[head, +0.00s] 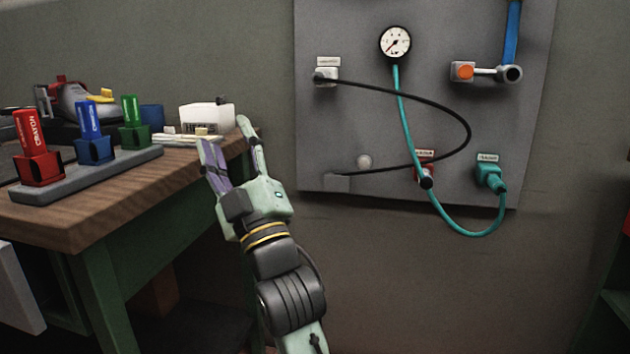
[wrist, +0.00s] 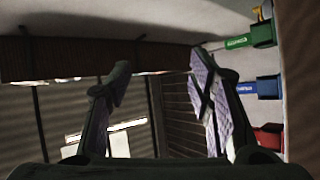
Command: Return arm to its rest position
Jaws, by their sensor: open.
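My gripper (head: 224,143) is open and empty in the head view, its two purple-padded fingers spread apart. It is beside the right edge of the wooden workbench (head: 105,197), with the fingers overlapping the bench edge in the picture. My arm reaches up from the bottom of the head view. In the wrist view the gripper (wrist: 158,80) shows both fingers apart with nothing between them. I cannot tell whether the fingers touch the bench.
On the bench stand red (head: 38,165), blue (head: 94,148) and green (head: 133,133) crayon holders on a grey base, and a white box (head: 207,116). A wall panel (head: 340,120) carries a gauge (head: 395,43), hoses and a blue pipe (head: 512,30). Space below the panel is clear.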

